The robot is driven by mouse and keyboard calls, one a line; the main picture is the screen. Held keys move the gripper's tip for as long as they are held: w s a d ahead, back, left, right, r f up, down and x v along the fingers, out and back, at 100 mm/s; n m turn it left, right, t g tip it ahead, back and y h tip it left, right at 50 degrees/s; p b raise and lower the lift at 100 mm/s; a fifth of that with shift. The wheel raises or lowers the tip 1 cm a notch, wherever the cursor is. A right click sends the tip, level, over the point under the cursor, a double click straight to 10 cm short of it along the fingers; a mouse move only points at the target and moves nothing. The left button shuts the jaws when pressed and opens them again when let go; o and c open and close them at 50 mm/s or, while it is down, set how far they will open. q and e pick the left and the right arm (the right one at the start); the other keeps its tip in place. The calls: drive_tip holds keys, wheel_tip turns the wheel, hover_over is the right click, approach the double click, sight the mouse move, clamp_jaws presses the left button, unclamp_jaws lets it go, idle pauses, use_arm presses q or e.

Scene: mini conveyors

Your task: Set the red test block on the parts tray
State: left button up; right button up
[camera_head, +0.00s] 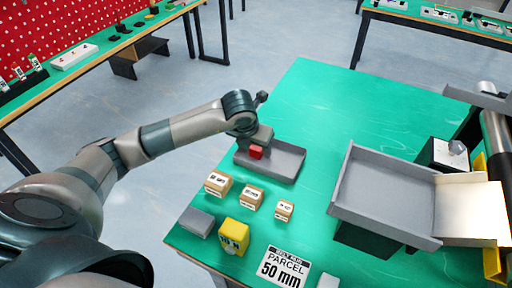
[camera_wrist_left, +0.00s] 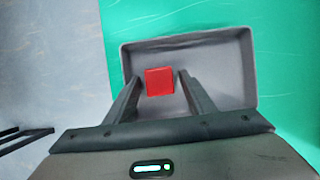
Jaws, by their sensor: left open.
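The red test block (camera_head: 256,152) is at the left part of the grey parts tray (camera_head: 287,168) on the green table. In the left wrist view the red block (camera_wrist_left: 159,81) lies inside the outline of the tray (camera_wrist_left: 236,66). My left gripper (camera_wrist_left: 156,84) is open, with one finger on each side of the block and a small gap showing on the right. In the head view the gripper (camera_head: 257,146) is over the tray's left end. I cannot tell whether the block rests fully on the tray floor. My right gripper is not in view.
Several cardboard parcels (camera_head: 251,196), a grey block (camera_head: 197,221) and a yellow block (camera_head: 233,235) stand in front of the tray. A large grey conveyor tray (camera_head: 383,190) is to the right. The green table behind the tray (camera_head: 325,105) is clear.

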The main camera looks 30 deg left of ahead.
use_arm(q)
drive_tip(key=shift+r, duration=0.1)
drive_tip(key=shift+r, duration=0.2)
drive_tip(key=b+v, duration=0.1)
drive_tip(key=v, duration=1)
drive_tip(key=shift+s+r+b, duration=0.25)
drive_tip(key=shift+b, duration=0.05)
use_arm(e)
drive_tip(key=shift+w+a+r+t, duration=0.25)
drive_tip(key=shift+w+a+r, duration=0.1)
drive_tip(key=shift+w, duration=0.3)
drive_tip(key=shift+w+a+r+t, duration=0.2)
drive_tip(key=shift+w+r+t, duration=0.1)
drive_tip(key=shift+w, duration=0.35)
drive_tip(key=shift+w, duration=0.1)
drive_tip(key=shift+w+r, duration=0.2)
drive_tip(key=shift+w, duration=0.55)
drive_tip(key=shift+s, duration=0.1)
